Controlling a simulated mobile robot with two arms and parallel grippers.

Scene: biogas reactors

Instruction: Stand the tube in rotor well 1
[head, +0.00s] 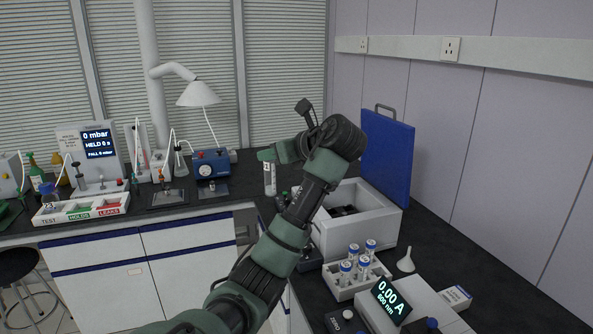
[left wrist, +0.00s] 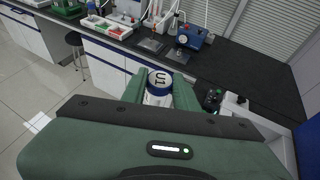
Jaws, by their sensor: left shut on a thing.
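My left gripper (head: 272,154) is shut on a tube (head: 269,181), which hangs roughly upright below the fingers. In the left wrist view the tube's blue-rimmed white cap (left wrist: 159,79), marked U1, shows between the green fingers of the gripper (left wrist: 160,96). The white centrifuge (head: 372,226) stands open to the right of the held tube. Its dark rotor (head: 343,211) shows only in part, behind my left arm. The well numbers cannot be read. My right gripper is not in view.
The blue lid (head: 387,158) stands raised behind the centrifuge. A white rack (head: 345,291) with several blue-capped tubes, a funnel (head: 405,261) and a photometer (head: 421,303) stand in front. A sorting tray (head: 82,208) and a blue pump (head: 210,164) are on the left bench.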

